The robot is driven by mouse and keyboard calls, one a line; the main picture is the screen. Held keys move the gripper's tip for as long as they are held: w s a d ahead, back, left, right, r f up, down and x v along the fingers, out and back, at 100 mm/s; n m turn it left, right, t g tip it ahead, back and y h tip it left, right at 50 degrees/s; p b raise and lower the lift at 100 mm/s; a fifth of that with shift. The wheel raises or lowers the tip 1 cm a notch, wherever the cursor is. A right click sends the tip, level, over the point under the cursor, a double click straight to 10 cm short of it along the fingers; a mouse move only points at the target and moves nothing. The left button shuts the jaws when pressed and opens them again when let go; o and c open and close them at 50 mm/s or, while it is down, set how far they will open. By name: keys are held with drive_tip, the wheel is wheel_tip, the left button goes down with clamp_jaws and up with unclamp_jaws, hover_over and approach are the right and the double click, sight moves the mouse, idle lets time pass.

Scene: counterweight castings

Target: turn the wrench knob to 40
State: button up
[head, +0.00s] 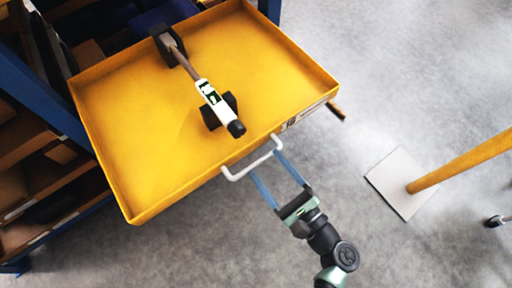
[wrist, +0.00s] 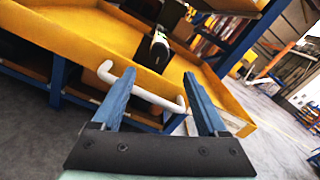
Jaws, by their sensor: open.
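A wrench (head: 212,98) lies in a yellow drawer tray (head: 150,160) across two black rests. It has a grey shaft, a white and green body with a dark window, and a black knob (head: 236,129) at its near end. The scale is too small to read. In the wrist view the wrench (wrist: 160,46) shows end-on beyond the tray's front wall. My gripper (head: 265,161) is open and empty, its blue fingers at the tray's white handle (head: 236,175). In the wrist view the handle (wrist: 150,95) crosses behind my gripper (wrist: 160,76); I cannot tell whether they touch.
The tray juts from a blue-framed rack (head: 45,80) with brown boxes (head: 60,175) below. A brown peg (head: 336,111) sticks out at the tray's right corner. A yellow post (head: 460,165) stands on a pale plate (head: 395,185) at right. Grey floor between is clear.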

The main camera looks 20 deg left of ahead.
drive_tip(key=shift+v, duration=1.05)
